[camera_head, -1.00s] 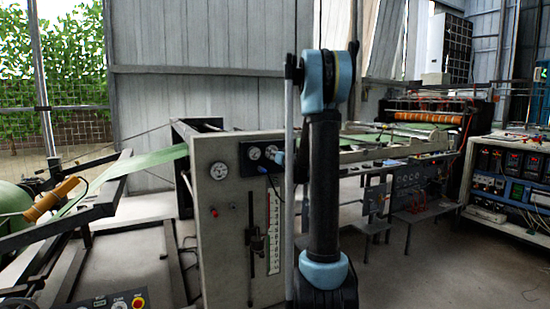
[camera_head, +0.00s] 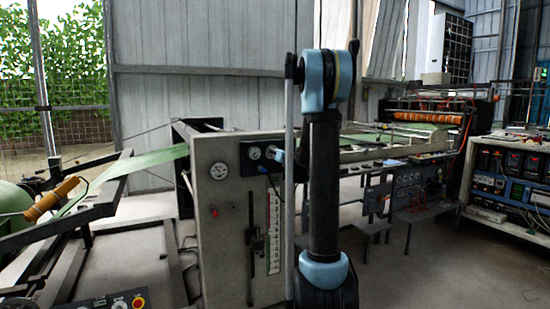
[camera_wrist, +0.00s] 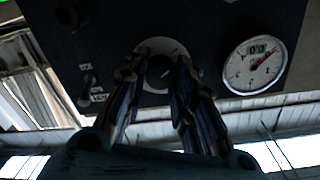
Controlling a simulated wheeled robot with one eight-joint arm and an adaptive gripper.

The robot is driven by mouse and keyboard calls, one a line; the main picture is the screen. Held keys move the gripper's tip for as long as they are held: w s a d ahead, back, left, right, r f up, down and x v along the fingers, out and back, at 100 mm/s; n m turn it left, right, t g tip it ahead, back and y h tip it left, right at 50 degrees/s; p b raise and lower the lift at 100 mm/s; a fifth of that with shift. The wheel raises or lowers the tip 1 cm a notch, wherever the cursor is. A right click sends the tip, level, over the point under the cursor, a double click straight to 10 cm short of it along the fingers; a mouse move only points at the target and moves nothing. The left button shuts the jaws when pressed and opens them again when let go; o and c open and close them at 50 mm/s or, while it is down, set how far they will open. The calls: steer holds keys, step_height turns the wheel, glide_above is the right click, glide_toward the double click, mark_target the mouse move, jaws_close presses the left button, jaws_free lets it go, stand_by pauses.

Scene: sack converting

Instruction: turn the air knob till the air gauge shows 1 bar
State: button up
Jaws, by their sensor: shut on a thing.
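In the wrist view, the round dark air knob (camera_wrist: 160,72) sits on a pale disc in a dark panel. My gripper (camera_wrist: 158,76) has its two fingers on either side of the knob and is shut on it. The air gauge (camera_wrist: 255,66) is a white dial to the right of the knob. Its red needle points to the upper right; the scale figures are too small to read surely. In the head view, the dark panel (camera_head: 261,170) with small pale dials is on the grey machine cabinet, and my arm hides most of the gripper.
Small switches (camera_wrist: 85,82) are left of the knob. An instrument rack (camera_head: 510,185) stands at the right.

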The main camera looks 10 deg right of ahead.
steer(key=m, duration=1)
steer(key=shift+d+g, duration=0.15)
steer(key=shift+g, duration=0.15)
steer(key=shift+m, duration=0.5)
steer(key=o, duration=1.1)
steer(key=v, duration=1.1)
steer(key=shift+s+d+f, duration=0.15)
steer(key=shift+s+d, duration=0.05)
steer(key=shift+s, duration=0.2)
